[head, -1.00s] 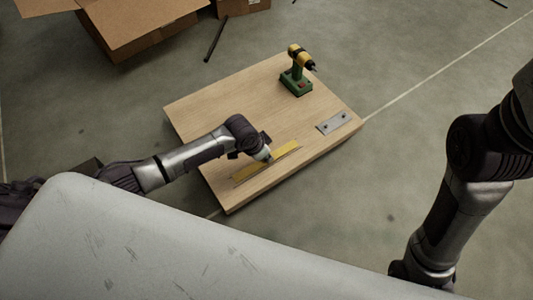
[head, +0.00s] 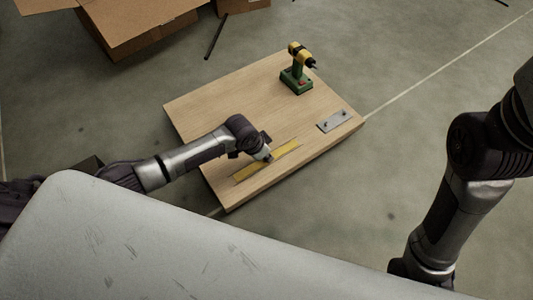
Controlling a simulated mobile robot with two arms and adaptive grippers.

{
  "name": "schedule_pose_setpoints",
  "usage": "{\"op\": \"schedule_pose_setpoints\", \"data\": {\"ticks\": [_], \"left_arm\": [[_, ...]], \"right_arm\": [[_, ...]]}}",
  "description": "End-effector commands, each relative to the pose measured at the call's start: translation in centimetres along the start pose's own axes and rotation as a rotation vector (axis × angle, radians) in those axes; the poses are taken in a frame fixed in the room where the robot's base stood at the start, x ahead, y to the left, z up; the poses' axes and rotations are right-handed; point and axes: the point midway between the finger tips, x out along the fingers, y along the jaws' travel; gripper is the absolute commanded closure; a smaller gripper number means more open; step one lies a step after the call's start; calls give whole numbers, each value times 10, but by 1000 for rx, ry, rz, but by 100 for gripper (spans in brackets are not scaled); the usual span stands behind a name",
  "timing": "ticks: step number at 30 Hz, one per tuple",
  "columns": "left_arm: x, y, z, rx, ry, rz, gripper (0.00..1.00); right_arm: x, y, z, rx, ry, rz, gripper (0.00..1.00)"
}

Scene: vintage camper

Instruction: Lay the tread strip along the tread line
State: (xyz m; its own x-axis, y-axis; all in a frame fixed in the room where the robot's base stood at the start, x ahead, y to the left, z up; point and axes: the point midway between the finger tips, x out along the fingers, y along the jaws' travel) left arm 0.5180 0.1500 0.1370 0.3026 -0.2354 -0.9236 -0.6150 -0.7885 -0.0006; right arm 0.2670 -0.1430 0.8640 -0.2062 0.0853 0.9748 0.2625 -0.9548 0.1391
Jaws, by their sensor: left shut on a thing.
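The yellow tread strip (head: 286,150) lies along the front part of the wooden board, with a thin dark line (head: 262,174) beside it that looks like the tread line. My left gripper (head: 268,158) is shut on the strip near its middle and hides a part of it. The strip looks flat at or just above the board, roughly parallel to the line; I cannot tell whether it touches the wood. My right arm comes down at the right, and its gripper is not in view.
The wooden board (head: 215,105) carries a green and yellow drill (head: 296,72) at the back and a grey metal plate (head: 334,121) at the right. A cardboard box (head: 150,40) and a dark rod (head: 216,37) lie on the floor behind. The board's left-middle is clear.

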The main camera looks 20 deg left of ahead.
Motion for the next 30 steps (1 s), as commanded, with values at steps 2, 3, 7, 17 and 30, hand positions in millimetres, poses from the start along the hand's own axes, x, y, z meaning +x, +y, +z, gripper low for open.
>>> {"op": "schedule_pose_setpoints", "data": {"ticks": [2, 3, 7, 17, 30], "left_arm": [[2, 0, 1, 0, 0, 0, 100], [2, 0, 1, 0, 0, 0, 100], [3, 0, 1, 0, 0, 0, 100], [3, 0, 1, 0, 0, 0, 64], [-7, -1, 1, -1, 0, 0, 61]], "right_arm": [[-1, 0, 0, 0, -2, 0, 60], [-1, 0, 0, 0, -3, 0, 60], [0, 0, 1, 0, -4, 0, 60], [1, 0, 0, 0, 2, -1, 60], [1, 0, 1, -1, 2, 1, 60]]}}
